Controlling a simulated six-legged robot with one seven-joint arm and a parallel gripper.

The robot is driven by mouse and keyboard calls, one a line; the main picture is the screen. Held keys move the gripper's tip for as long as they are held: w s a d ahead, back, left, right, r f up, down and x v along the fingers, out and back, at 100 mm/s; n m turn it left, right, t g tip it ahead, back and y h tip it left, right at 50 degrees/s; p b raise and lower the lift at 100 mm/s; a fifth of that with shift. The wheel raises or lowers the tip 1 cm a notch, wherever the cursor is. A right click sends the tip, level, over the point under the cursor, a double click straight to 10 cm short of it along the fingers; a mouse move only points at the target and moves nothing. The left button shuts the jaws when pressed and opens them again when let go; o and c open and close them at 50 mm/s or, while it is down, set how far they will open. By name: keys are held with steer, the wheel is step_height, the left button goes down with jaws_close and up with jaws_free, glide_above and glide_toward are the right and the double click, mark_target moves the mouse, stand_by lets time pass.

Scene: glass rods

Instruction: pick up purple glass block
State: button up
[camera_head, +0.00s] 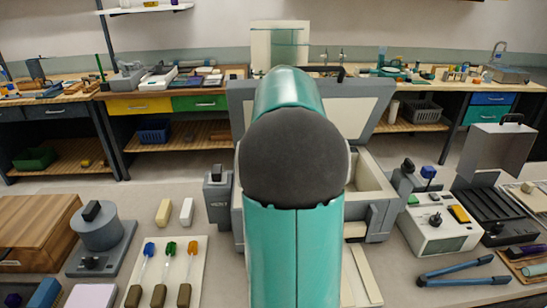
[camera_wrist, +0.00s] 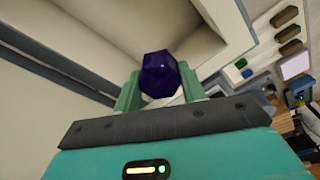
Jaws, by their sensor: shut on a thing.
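The purple glass block (camera_wrist: 160,70) is dark, faceted and glossy in the wrist view. It sits between the two pale green fingers of my gripper (camera_wrist: 161,84), which are shut on it from both sides. The lower part of the block is hidden between the fingers. In the head view my own teal arm stands in the middle and hides my gripper and the block. Cream walls show behind the block in the wrist view; I cannot tell its height above any surface.
A grey box with a cream inside (camera_head: 368,185) stands behind my arm, its lid raised. Glass tools on a white board (camera_head: 205,262) lie at front left. A white control box (camera_head: 437,232) and blue-handled tongs (camera_head: 460,280) are at right.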

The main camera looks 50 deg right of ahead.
steer(key=s+a, duration=1)
steer(key=a, duration=0.2)
steer(key=shift+s, duration=0.25)
